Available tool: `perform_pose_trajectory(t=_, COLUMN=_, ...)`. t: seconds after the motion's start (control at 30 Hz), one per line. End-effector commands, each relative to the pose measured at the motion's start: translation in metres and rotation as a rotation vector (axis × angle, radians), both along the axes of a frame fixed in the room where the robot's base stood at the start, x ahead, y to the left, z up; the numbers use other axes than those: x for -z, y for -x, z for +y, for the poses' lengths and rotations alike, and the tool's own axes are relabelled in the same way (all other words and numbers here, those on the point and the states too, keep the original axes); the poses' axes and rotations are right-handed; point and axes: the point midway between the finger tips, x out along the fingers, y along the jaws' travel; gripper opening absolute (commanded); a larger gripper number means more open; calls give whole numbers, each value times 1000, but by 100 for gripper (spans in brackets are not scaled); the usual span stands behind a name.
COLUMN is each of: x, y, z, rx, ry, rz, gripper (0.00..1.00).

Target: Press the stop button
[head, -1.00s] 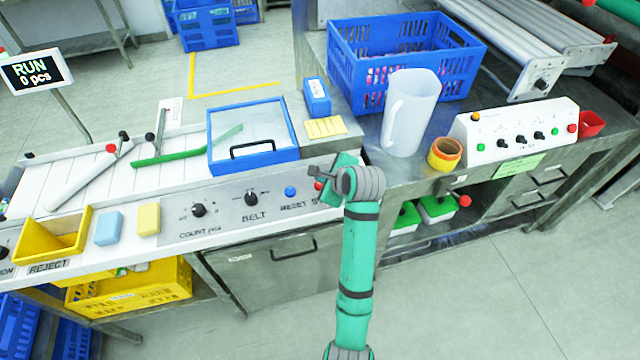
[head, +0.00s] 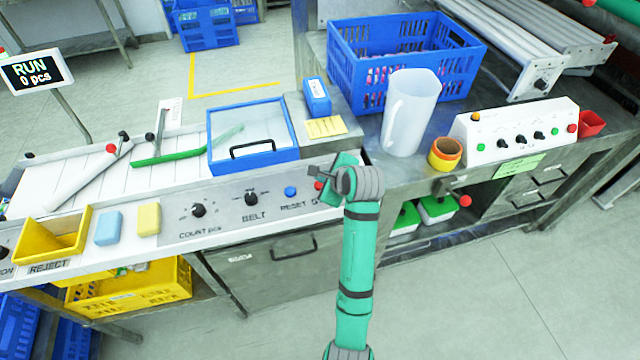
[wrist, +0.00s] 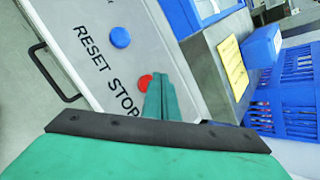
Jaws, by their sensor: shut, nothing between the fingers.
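The red stop button (wrist: 145,82) sits on the grey panel beside the printed word STOP in the wrist view. In the head view the stop button (head: 319,185) is partly covered by my gripper. My gripper (wrist: 160,80) is shut and empty, with its fingertips right at the button's edge and overlapping it in the picture. Whether the tips touch the button, I cannot tell. In the head view my gripper (head: 322,176) is over the right end of the panel. The display (head: 36,70) reads RUN, 0 pcs.
The blue reset button (wrist: 120,37) is close beside the stop button. The belt knob (head: 251,198) is farther left. A blue-framed lid (head: 253,170) lies behind the panel.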

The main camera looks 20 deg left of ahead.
Motion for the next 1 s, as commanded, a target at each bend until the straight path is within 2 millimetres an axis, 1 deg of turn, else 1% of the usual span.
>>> perform_pose_trajectory(t=0.47, x=0, y=0, z=0, rx=0, ry=0, rz=0, gripper=0)
perform_pose_trajectory(t=0.73, x=8, y=0, z=0, rx=0, ry=-1, rz=0, gripper=0)
perform_pose_trajectory(t=1.0, x=8, y=0, z=0, rx=0, ry=0, rz=0, gripper=0)
